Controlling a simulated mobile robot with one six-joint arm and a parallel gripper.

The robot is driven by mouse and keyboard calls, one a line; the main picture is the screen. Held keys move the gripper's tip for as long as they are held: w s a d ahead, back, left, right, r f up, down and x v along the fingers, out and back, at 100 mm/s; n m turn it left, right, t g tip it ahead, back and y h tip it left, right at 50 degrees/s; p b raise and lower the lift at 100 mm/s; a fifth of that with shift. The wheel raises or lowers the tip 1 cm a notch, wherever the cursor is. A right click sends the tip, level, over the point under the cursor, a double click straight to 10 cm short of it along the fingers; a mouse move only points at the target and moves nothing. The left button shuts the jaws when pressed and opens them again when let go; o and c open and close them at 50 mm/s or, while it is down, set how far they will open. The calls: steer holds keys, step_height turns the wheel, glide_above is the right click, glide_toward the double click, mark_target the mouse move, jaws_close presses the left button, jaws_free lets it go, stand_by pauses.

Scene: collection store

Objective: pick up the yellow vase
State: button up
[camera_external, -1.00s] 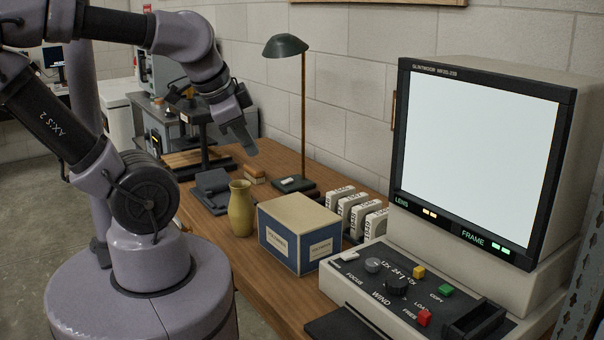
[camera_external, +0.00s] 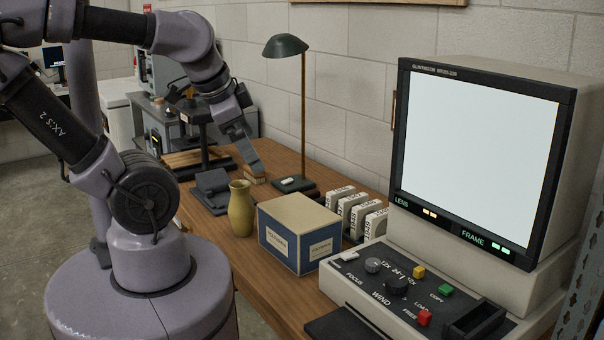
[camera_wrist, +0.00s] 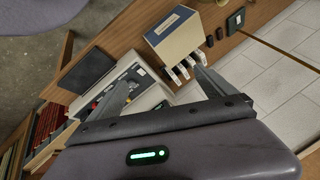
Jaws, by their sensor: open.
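The yellow vase (camera_external: 241,208) stands upright on the wooden table in the outside view, just left of the blue and cream box. In the wrist view a yellowish sliver (camera_wrist: 203,2) at the top edge appears to be the vase, mostly cut off. My gripper (camera_external: 256,165) is above and behind the vase, apart from it, pointing down and to the right. In the wrist view my gripper (camera_wrist: 166,76) is open, its two fingers well apart with nothing held between them.
The box (camera_external: 300,232) is close to the vase's right. White labelled boxes (camera_external: 355,210) and a film reader (camera_external: 470,160) stand farther right. A green desk lamp (camera_external: 303,110) stands behind, and a dark grey device (camera_external: 212,190) lies left of the vase.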

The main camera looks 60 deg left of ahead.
steer(key=m+g+h+p, duration=0.2)
steer(key=m+g+p, duration=0.35)
steer(key=m, duration=1.05)
glide_above(241, 199)
steer(key=w+a, duration=0.1)
steer(key=a, duration=0.1)
step_height(241, 199, down, 10)
steer(key=f+b, duration=0.4)
steer(key=f, duration=0.8)
steer(key=shift+a+f, duration=0.2)
step_height(241, 199, down, 6)
steer(key=shift+a+r+b, duration=0.1)
steer(key=shift+b, duration=1.15)
steer(key=shift+r, duration=0.15)
steer(key=c, duration=1.8)
